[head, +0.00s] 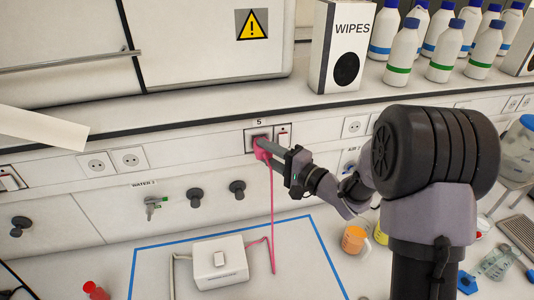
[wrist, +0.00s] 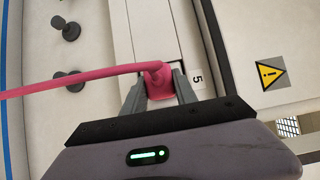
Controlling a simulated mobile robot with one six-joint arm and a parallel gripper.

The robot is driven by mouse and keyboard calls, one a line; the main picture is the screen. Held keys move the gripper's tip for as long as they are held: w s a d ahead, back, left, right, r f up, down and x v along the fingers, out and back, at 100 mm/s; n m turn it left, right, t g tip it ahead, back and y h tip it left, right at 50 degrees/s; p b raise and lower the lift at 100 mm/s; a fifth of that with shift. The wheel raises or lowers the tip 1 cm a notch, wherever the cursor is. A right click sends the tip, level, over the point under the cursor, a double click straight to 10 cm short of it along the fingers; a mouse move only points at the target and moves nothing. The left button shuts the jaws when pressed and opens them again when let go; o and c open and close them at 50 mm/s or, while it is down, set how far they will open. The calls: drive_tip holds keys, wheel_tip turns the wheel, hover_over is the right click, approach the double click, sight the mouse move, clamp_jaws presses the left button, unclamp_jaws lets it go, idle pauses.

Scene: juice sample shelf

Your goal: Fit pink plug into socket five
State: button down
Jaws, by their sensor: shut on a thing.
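The pink plug (head: 262,148) is at the socket under the label 5 on the wall panel. My gripper (head: 260,144) is shut on the pink plug, with its fingers reaching to the wall. In the wrist view the plug (wrist: 160,82) sits between the two fingertips (wrist: 160,88), close against the panel. Its pink cord (head: 272,220) hangs down to a white box (head: 220,261) on the bench. The face of socket five (head: 252,133) is mostly hidden by the plug and fingers, so I cannot tell how deep the plug sits.
A red-marked switch (head: 283,136) is right of the socket. Taps and black knobs (head: 237,189) stick out below. A wipes box (head: 343,45) and several white bottles (head: 402,47) stand on the shelf above. Beakers (head: 354,239) stand on the bench at right.

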drive_tip(key=shift+w+a, duration=0.25)
drive_tip(key=shift+w, duration=0.45)
idle(0.6)
drive_tip(key=c, duration=0.9)
unclamp_jaws()
